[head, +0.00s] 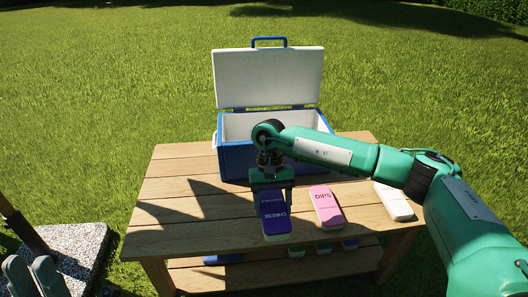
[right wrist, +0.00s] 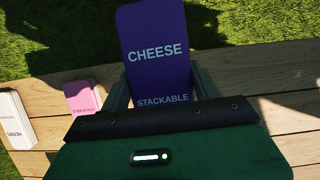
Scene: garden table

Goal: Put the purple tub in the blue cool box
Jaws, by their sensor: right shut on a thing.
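The purple tub (head: 274,222), labelled CHEESE, is near the front edge of the wooden table. My right gripper (head: 272,196) comes down over it and is shut on it. In the right wrist view the purple tub (right wrist: 158,50) sits between the two fingers; whether it touches the table is hard to tell. The blue cool box (head: 233,160) stands open behind it at the back of the table, its white lid raised. My right arm hides part of the box's front and opening. My left gripper (head: 32,278) shows at the lower left, away from the table; its fingertips are unclear.
A pink tub (head: 326,208) labelled DIPS lies right of the purple tub, and a white tub (head: 393,202) further right. The table (head: 170,190) has bare boards on the left. Several items rest on the lower shelf (head: 265,274).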

